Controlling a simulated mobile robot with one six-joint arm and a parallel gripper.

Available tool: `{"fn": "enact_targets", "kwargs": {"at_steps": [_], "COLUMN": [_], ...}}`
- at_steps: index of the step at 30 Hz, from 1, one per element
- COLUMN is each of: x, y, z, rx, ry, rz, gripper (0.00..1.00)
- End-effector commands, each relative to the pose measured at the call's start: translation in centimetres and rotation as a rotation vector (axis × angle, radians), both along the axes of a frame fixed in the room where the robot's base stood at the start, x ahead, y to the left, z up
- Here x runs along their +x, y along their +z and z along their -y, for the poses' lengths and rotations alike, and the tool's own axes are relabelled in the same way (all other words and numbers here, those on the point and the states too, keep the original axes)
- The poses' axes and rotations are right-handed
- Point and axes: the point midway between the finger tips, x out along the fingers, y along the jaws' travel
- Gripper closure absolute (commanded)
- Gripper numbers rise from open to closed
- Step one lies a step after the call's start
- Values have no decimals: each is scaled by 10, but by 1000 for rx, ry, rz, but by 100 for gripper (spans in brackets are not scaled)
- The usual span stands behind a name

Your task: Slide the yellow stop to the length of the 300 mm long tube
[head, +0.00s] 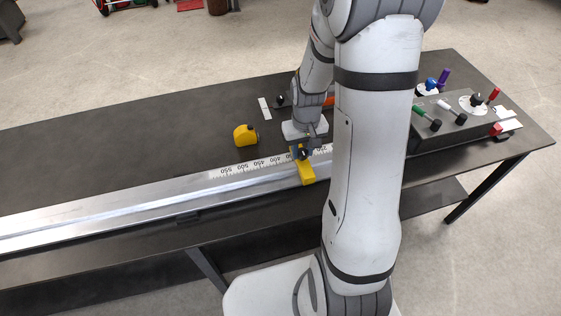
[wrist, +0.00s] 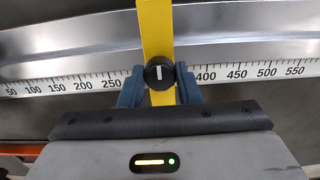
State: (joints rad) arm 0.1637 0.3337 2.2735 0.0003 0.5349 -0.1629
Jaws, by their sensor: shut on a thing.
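The yellow stop (head: 307,173) sits across the metal rail (head: 120,213) and carries a black knob with a white mark (wrist: 159,73). My gripper (wrist: 159,88) is shut on the stop, with one blue finger on each side of its yellow bar, next to the knob. The number scale (wrist: 250,72) runs along the rail. In the wrist view 250 is readable left of the gripper and 400 right of it; the stop and fingers hide the numbers between. I cannot clearly identify the 300 mm tube; an orange piece (head: 329,101) shows partly behind my arm.
A yellow tape measure (head: 246,135) lies behind the rail. A small white strip (head: 265,108) lies farther back. A dark box (head: 450,130) with coloured levers and knobs stands at the right of the dark table (head: 80,160). The rail left of the stop is clear.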

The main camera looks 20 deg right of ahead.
Motion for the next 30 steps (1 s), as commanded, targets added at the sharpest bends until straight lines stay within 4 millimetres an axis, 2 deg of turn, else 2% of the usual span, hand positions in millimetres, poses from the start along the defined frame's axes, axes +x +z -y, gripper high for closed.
{"fn": "enact_targets", "kwargs": {"at_steps": [6, 15, 16, 24, 30], "x": [0, 0, 0, 0, 0], "y": [0, 0, 0, 0, 0], "z": [13, 14, 14, 13, 13], "rx": [-2, -2, -2, -1, -1], "ry": [-2, 0, 0, 0, 0], "rz": [1, 2, 2, 1, 1], "gripper": [100, 100, 69, 47, 47]}}
